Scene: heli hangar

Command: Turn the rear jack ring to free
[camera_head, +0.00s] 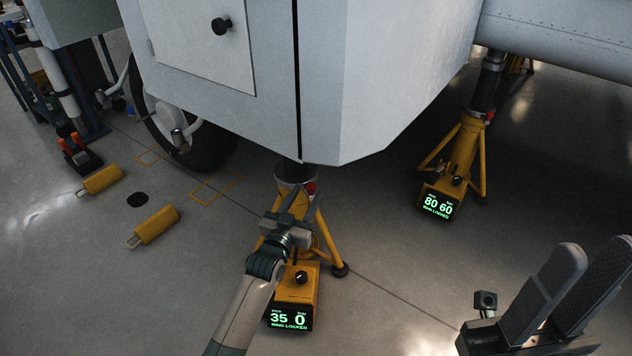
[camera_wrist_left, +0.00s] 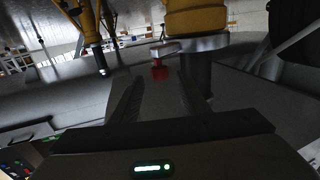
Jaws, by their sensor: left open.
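The near yellow jack (camera_head: 301,284) stands under the white fuselage. Its display reads 35 and 0 with "RING LOCKED". A red knob (camera_head: 311,187) sticks out near its top collar. My left gripper (camera_head: 290,212) is in front of the upper jack and hides part of it. In the left wrist view the left gripper (camera_wrist_left: 160,100) is open and empty, with the red knob (camera_wrist_left: 159,70) beyond and between its fingertips. A second yellow jack (camera_head: 461,150) stands farther back; its display reads 80 and 60 with "RING LOCKED". My right gripper (camera_head: 596,254) is open and empty at lower right.
The fuselage (camera_head: 390,85) overhangs the near jack closely. A black wheel (camera_head: 205,140) stands to its left. Two yellow chocks (camera_head: 154,225) lie on the floor at left, beside a dark round spot. Clear floor (camera_head: 385,255) lies between the two jacks.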

